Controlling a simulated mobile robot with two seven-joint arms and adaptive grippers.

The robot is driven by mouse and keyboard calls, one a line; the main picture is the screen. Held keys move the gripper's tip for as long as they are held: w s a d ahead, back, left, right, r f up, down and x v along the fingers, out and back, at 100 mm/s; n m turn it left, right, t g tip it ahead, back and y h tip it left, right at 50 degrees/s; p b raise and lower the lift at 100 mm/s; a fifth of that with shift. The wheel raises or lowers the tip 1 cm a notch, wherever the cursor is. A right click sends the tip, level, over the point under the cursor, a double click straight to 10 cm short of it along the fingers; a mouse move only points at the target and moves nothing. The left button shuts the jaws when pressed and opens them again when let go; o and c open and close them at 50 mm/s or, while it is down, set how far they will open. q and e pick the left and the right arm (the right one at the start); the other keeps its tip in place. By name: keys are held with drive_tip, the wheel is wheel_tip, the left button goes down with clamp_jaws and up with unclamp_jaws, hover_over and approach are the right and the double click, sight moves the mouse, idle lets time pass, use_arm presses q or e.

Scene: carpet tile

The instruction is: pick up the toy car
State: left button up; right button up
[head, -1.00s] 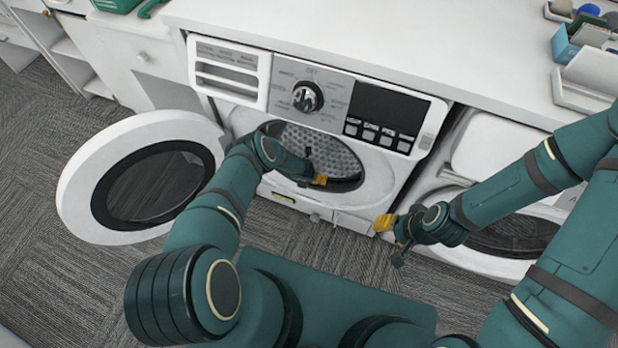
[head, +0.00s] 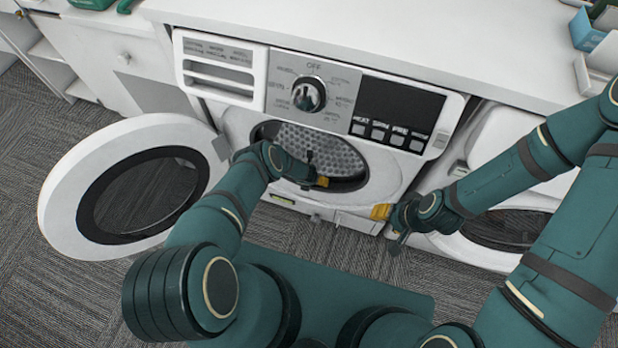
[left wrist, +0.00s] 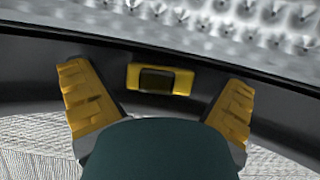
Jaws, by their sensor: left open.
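A small yellow block-like thing with a dark middle, which looks like the toy car (left wrist: 160,79), lies on the dark rim of the washer opening in the left wrist view. My left gripper (left wrist: 156,75) is open, with one yellow finger on each side of it and a gap on both sides. In the head view my left gripper (head: 316,178) is at the washer's opening, and I cannot make out the car there. My right gripper (head: 381,212) hangs in front of the gap beside the washer; its finger spread is unclear.
The washer (head: 355,200) stands with its round door (head: 70,190) swung open to the left. Its metal drum (head: 315,145) shows behind the left gripper. A second machine (head: 500,130) stands at right. A white counter (head: 400,30) runs above; grey carpet lies below.

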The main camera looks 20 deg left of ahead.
use_arm(q)
drive_tip(key=shift+c, duration=0.6)
drive_tip(key=shift+d, duration=0.1)
drive_tip(key=c, duration=0.9)
drive_tip(key=shift+r, duration=0.15)
